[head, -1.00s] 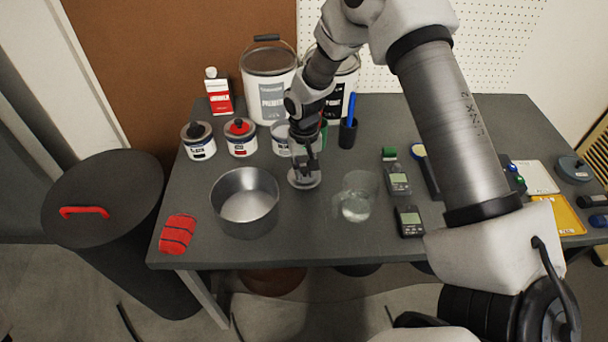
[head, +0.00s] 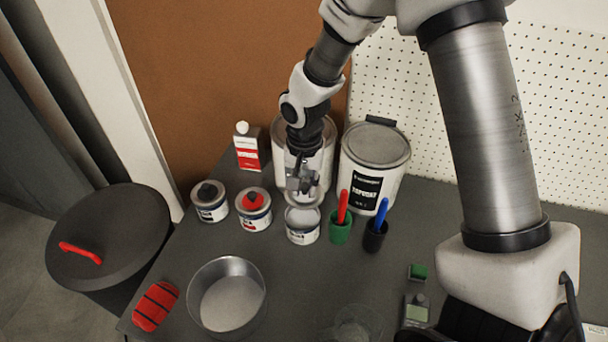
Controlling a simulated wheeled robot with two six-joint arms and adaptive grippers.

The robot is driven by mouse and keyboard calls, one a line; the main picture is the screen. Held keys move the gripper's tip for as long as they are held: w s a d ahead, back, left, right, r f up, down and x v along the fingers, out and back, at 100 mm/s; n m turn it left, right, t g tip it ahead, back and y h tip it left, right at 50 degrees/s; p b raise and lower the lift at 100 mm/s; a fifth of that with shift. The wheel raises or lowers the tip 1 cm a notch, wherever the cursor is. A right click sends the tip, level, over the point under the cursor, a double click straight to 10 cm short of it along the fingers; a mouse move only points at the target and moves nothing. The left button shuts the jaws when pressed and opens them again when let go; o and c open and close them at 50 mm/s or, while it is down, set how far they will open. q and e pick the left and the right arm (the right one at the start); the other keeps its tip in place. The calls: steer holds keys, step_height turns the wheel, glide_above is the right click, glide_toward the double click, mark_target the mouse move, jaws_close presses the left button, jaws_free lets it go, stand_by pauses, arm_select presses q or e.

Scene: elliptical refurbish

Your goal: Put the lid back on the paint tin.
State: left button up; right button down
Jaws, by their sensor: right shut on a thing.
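My right gripper (head: 302,187) comes down from above at the back of the table and is shut on the paint tin lid (head: 303,202), a small grey disc mostly hidden by the fingers. The paint tin (head: 302,235), a small white tin with a dark label, stands upright directly below. The lid is over the back part of its round top. I cannot tell whether lid and rim touch.
Two lidded tins, one black-knobbed (head: 209,203) and one red-knobbed (head: 254,210), stand left of the tin. A green cup (head: 340,232) and dark cup (head: 374,240) stand close right. Large pails (head: 375,165) stand behind. A metal bowl (head: 228,298) sits in front.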

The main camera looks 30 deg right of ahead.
mark_target(303, 194)
steer(key=shift+s+a+f, duration=0.1)
steer(key=shift+a+f+b, duration=0.45)
steer(key=shift+f+b, duration=0.2)
steer(key=shift+b, duration=0.3)
steer(key=f+b, duration=0.2)
steer(key=f, duration=0.1)
steer(key=shift+d+f+b, duration=0.1)
steer(key=shift+d+b, duration=0.2)
steer(key=shift+b, duration=0.1)
steer(key=shift+a+f+b, duration=0.15)
steer(key=shift+f+b, duration=0.2)
steer(key=shift+f, duration=0.4)
steer(key=shift+r+p, duration=0.15)
steer(key=shift+p, duration=0.2)
steer(key=shift+f, duration=0.25)
stand_by(0.5)
